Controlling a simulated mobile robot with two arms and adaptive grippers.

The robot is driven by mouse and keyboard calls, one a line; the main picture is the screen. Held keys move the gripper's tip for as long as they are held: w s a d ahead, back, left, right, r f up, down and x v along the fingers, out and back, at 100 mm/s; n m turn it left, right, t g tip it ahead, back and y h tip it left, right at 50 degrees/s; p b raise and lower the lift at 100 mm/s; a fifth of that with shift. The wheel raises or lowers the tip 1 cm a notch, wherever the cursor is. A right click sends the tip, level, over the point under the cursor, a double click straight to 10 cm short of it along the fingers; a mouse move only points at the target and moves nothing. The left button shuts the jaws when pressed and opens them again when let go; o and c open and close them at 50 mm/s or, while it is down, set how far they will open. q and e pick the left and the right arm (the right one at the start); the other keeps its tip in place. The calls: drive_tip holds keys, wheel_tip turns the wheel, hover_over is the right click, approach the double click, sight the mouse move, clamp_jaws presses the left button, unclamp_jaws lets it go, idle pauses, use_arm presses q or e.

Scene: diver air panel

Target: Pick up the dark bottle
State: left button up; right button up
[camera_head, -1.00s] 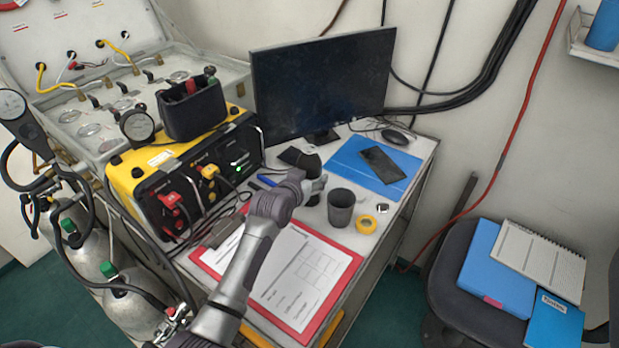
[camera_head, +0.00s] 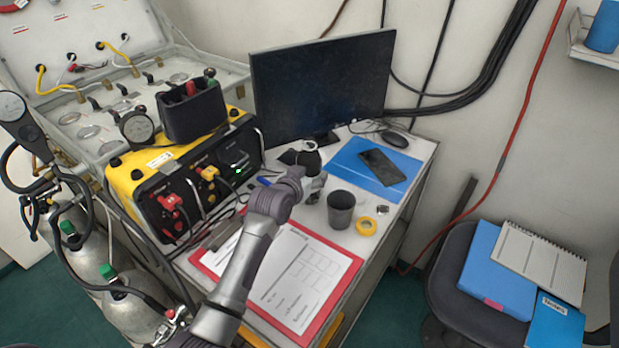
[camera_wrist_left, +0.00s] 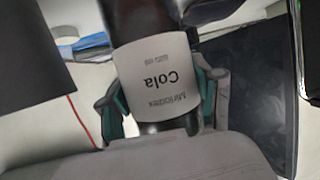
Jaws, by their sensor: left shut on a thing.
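The dark bottle (camera_wrist_left: 148,20) has a white label reading "Cola", upside down in the left wrist view. My left gripper (camera_wrist_left: 160,112) is shut on it, with a finger on each side of the label. In the head view the bottle (camera_head: 308,160) is a small dark shape in front of the monitor, partly hidden by my left gripper (camera_head: 312,182). From here I cannot tell clearly how far its base is above the desk. My right gripper is not in view.
A dark cup (camera_head: 341,210) and a yellow tape roll (camera_head: 366,226) stand just right of the gripper. The monitor (camera_head: 325,85) is close behind. A red clipboard (camera_head: 345,275) lies in front, and a blue folder (camera_head: 350,163) with a phone lies behind right.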

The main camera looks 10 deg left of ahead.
sight(307, 150)
use_arm(q)
drive_tip(key=shift+r+b, duration=0.45)
drive_tip(key=shift+r, duration=3.75)
drive_tip(key=shift+r, duration=0.1)
